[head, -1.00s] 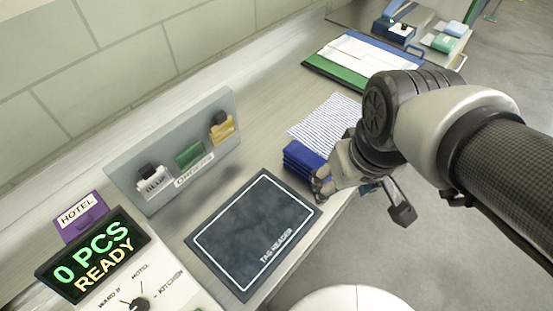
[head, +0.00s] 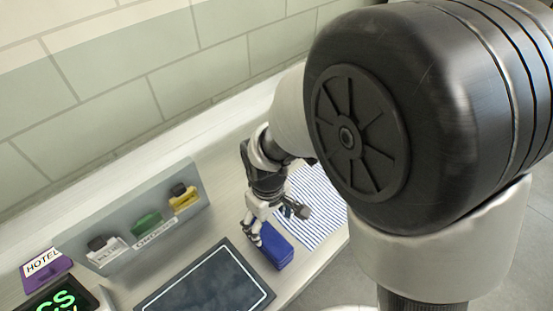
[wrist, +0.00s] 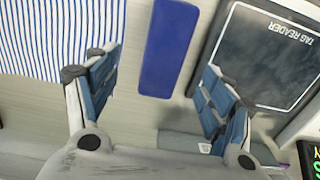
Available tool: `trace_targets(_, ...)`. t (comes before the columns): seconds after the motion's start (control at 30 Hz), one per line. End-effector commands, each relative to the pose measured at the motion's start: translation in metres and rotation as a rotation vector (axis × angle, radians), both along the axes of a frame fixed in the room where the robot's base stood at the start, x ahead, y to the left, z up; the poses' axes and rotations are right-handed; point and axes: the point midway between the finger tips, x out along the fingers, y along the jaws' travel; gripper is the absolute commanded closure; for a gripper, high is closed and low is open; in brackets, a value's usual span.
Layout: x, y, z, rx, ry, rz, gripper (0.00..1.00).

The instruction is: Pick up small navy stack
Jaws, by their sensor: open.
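The small navy stack (head: 279,252) is a folded blue block on the counter, beside the striped cloth. In the wrist view the two blue-padded fingers of my gripper (wrist: 158,68) lie left and right of the stack, with clear gaps on both sides. The height of the fingertips above the counter is hard to tell.
The striped blue and white cloth (head: 318,205) lies right of the stack. The dark tag reader pad (head: 210,283) lies to its left. A grey rack (head: 135,215) with several small tagged holders stands behind, near the purple hotel tag (head: 46,265). My arm covers the right side.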

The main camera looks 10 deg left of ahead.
Motion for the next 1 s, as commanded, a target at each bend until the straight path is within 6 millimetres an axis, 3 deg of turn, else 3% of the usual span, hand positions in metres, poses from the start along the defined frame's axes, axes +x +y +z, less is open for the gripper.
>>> trace_targets(0.1,-0.001,-0.001,-0.025,-0.002,0.003,-0.001,0.25)
trace_targets(0.47,-0.002,0.001,-0.049,-0.001,0.001,-0.001,0.25)
trace_targets(0.73,-0.006,0.003,-0.088,-0.002,0.001,-0.002,0.25)
trace_targets(1.0,-0.006,0.004,-0.091,0.001,-0.001,-0.002,0.25)
